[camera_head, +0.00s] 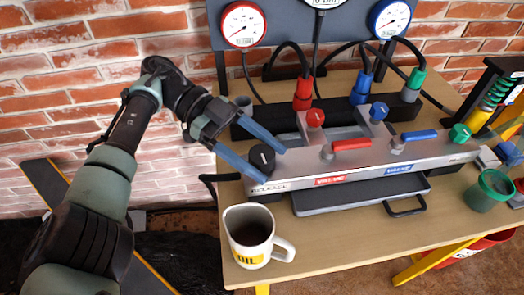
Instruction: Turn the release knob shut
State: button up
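The release knob (262,158) is a round black knob at the left end of the grey manifold bar, above the word RELEASE. My gripper (273,166) comes in from the left with two blue fingers spread apart. In the picture the knob lies between the fingers, one on its upper right and one on its lower left. I cannot tell whether either finger touches it. The manifold bar (390,164) also carries red, blue and green knobs and a red and a blue lever. The knob's own turn position is not clear.
A white OIL mug (252,238) stands on the wooden table (345,242) just below the bar's left end. A grey tray (350,198) lies in front of the bar. Hoses with red, blue and green connectors rise behind. A green cup (487,192) stands at right.

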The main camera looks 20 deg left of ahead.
aim_at(262, 154)
jog(key=shift+o, duration=0.6)
jog(key=shift+r, duration=0.2)
jog(key=shift+r, duration=0.3)
notch_tip(262, 154, up, 9)
jog(key=p, duration=0.8)
jog(key=shift+r, duration=0.1)
